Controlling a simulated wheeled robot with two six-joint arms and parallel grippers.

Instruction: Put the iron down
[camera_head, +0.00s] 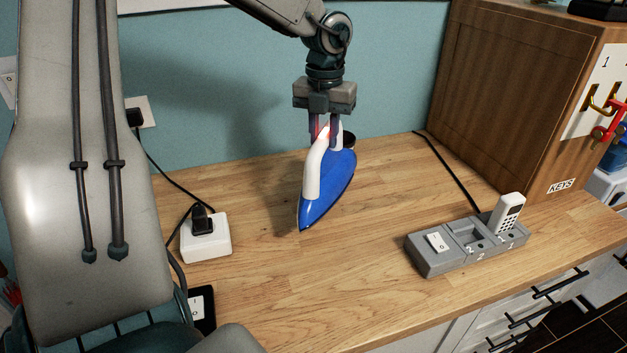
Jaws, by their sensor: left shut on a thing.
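The iron (333,184) has a blue body and a white handle. It is over the wooden counter (380,270), near the back wall, with its pointed tip toward the front. My left gripper (325,128) points down from above and is shut on the iron's handle. The fingers partly hide the top of the handle. I cannot tell whether the iron touches the counter or hangs just above it. My right gripper is not in view.
A white socket box (206,238) with a black plug stands to the left. A grey numbered dock (465,248) holding a white handset (507,213) stands to the right. A wooden cabinet (520,90) marked KEYS is at the back right. The counter's front middle is clear.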

